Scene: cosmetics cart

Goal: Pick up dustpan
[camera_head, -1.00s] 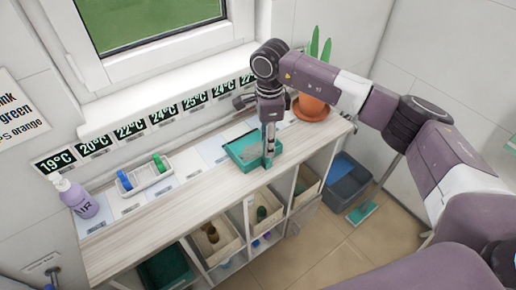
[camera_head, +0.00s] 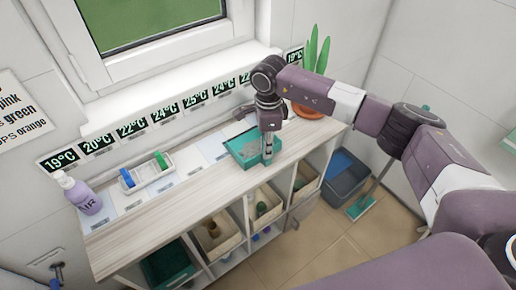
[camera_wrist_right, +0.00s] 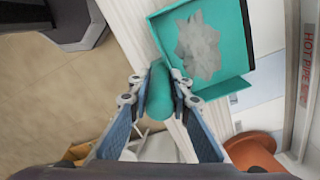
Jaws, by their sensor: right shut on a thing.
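The teal dustpan (camera_head: 243,150) lies on the wooden shelf top, toward its right end, with a grey patch of debris on its pan. It also shows in the right wrist view (camera_wrist_right: 236,30), with its handle toward the gripper. My right gripper (camera_head: 267,158) points down over the front side of the dustpan. In the right wrist view my right gripper (camera_wrist_right: 160,90) is shut on the teal handle, a finger on each side. I cannot tell whether the dustpan is lifted off the shelf top. My left gripper is not in view.
A potted plant (camera_head: 308,110) stands behind my right arm. A white tray (camera_head: 147,178) with green and blue items and a purple bottle (camera_head: 82,193) stand at the left. Bins fill the shelf (camera_head: 150,220) below. A teal broom (camera_head: 361,207) stands at right.

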